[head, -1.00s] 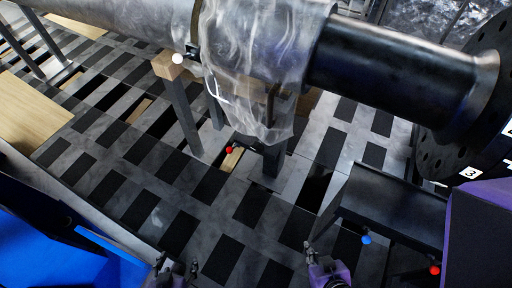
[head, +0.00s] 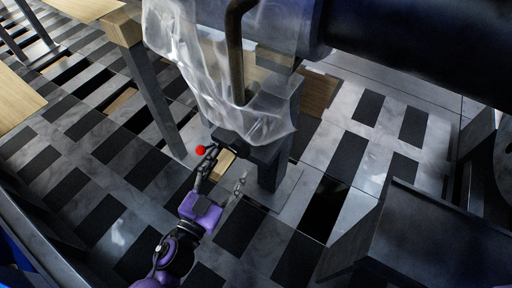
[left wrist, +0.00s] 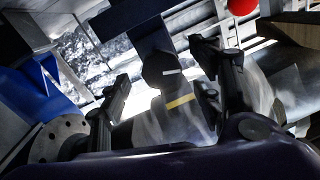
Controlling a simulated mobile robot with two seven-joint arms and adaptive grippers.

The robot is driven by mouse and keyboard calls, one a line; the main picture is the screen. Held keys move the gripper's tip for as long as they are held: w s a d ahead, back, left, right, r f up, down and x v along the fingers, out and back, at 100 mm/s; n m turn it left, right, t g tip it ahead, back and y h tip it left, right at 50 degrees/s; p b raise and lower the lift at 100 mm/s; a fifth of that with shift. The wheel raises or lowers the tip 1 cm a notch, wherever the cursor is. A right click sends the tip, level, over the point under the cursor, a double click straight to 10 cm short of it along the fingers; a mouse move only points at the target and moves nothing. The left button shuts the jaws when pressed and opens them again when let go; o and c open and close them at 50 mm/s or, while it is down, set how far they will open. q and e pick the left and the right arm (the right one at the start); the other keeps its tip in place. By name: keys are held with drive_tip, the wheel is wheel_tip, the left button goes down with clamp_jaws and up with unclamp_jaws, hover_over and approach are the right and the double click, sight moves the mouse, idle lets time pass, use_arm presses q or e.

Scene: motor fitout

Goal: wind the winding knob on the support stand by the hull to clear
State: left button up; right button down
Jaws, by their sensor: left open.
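The support stand is a dark grey post (head: 287,150) on a flat base plate, under the film-draped hull. A dark winding knob (head: 228,138) projects from its side. In the left wrist view the knob (left wrist: 160,70) is dark and angular, with a white mark on its face and a yellow stripe below it. A red ball (head: 200,150) is beside my left gripper and also shows in the left wrist view (left wrist: 243,5). My left gripper (head: 227,164) is open just in front of the knob. In the left wrist view the knob appears between the fingers. My right gripper is not in view.
Clear plastic film (head: 190,55) hangs low over the stand. Another wood-topped post (head: 150,90) stands to the left. A dark metal trough (head: 430,235) is at the right. The floor has many dark rectangular openings. Floor at lower left is clear of objects.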

sight(238, 154)
use_arm(q)
drive_tip(key=shift+s+d+r+h, duration=0.15)
drive_tip(key=shift+d+r+h, duration=0.15)
drive_tip(key=shift+d+r, duration=0.15)
drive_tip(key=shift+a+r, duration=0.1)
drive_tip(key=x, duration=0.7)
drive_tip(key=shift+b, duration=0.4)
